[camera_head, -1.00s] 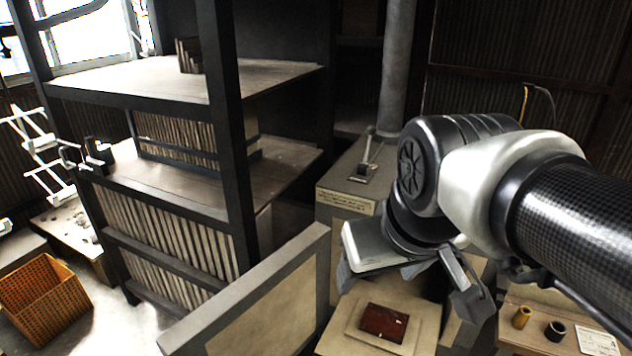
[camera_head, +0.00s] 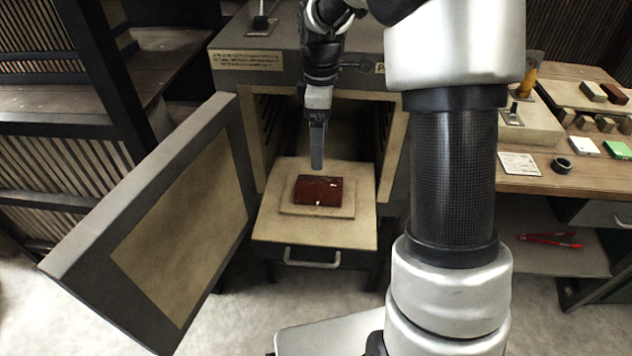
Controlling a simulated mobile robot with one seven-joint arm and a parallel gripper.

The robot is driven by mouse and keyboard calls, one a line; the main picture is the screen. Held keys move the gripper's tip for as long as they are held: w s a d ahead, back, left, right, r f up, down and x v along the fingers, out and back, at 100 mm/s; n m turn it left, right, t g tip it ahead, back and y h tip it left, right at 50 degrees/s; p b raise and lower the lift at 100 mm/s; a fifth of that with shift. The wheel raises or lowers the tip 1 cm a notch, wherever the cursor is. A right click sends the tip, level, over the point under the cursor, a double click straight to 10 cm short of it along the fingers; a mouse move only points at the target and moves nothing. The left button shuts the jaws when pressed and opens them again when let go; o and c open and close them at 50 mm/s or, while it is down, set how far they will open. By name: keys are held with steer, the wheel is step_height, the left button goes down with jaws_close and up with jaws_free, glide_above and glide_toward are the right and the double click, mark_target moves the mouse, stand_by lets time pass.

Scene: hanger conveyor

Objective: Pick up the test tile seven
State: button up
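A dark red glossy tile (camera_head: 319,190) with small pale marks lies flat on a tan square slab (camera_head: 318,212). The slab rests on a pulled-out shelf (camera_head: 312,234) in front of the open kiln. No number on the tile is readable. My gripper (camera_head: 317,165) points down just above the tile's far edge, seen side-on. Only one finger shows, overlapping the other, so its opening is hidden. The fingertip appears a little above the tile and apart from it.
The open kiln door (camera_head: 185,225) stands at left, the dark kiln chamber behind. A workbench (camera_head: 540,183) at right holds several small tiles, including another dark red one (camera_head: 614,93), and a black ring (camera_head: 561,165). Red-handled tongs (camera_head: 551,239) lie on its lower shelf.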

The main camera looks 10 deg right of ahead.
mark_target(319, 184)
step_height(319, 184, down, 15)
steer(key=b, duration=0.2)
steer(key=shift+w+r+b, duration=0.1)
steer(key=shift+r+b, duration=0.1)
steer(key=shift+b, duration=0.15)
steer(key=shift+c, duration=0.5)
steer(key=c, duration=1.2)
steer(key=shift+r, duration=0.1)
